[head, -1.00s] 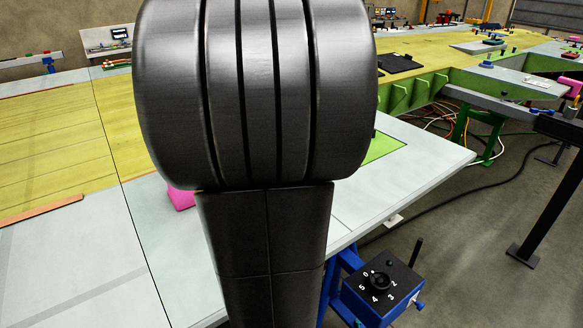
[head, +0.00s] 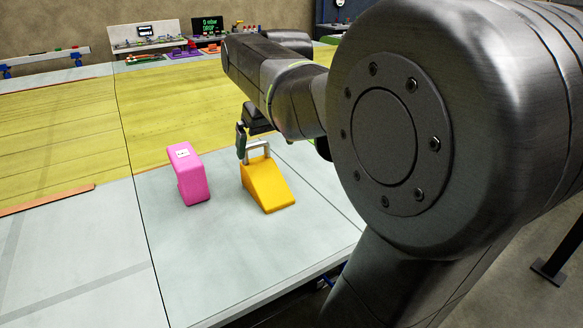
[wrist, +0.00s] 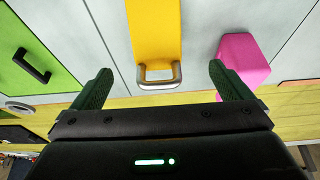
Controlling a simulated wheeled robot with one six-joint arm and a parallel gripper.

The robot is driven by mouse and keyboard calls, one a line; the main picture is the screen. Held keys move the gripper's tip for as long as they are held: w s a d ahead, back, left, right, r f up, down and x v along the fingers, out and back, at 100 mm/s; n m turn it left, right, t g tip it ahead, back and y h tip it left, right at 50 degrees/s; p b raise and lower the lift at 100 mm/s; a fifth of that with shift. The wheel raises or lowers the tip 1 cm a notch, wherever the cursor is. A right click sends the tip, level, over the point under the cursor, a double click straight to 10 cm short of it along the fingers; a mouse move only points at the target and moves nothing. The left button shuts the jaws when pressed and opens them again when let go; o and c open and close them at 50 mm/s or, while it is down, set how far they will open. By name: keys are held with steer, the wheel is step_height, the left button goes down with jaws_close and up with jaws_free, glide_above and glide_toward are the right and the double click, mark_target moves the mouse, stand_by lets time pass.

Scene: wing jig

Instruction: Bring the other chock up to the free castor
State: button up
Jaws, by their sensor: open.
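The yellow wedge-shaped chock (head: 267,187) stands on the pale grey panel, with a metal loop handle (head: 257,149) at its tall end. It also shows in the wrist view (wrist: 155,30), its handle toward my gripper. My gripper (wrist: 160,70) is open, with one dark green finger on each side of the handle's line and clear space between. In the head view my gripper (head: 246,142) is at the handle; I cannot tell whether it touches. The castor and the first chock are not in view.
A pink block (head: 190,176) stands just left of the chock; in the wrist view it is close beside the right finger (wrist: 243,58). A green panel with a black handle (wrist: 32,66) lies left. The grey panel left of the pink block is clear.

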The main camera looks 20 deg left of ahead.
mark_target(263, 169)
steer(key=x, duration=0.6)
steer(key=shift+w+f, duration=0.15)
steer(key=p+x, duration=0.1)
steer(key=x, duration=0.4)
steer(key=shift+w+f, duration=0.1)
steer(key=shift+w, duration=0.1)
steer(key=shift+d, duration=0.1)
steer(key=c, duration=1.8)
steer(key=shift+c, duration=0.2)
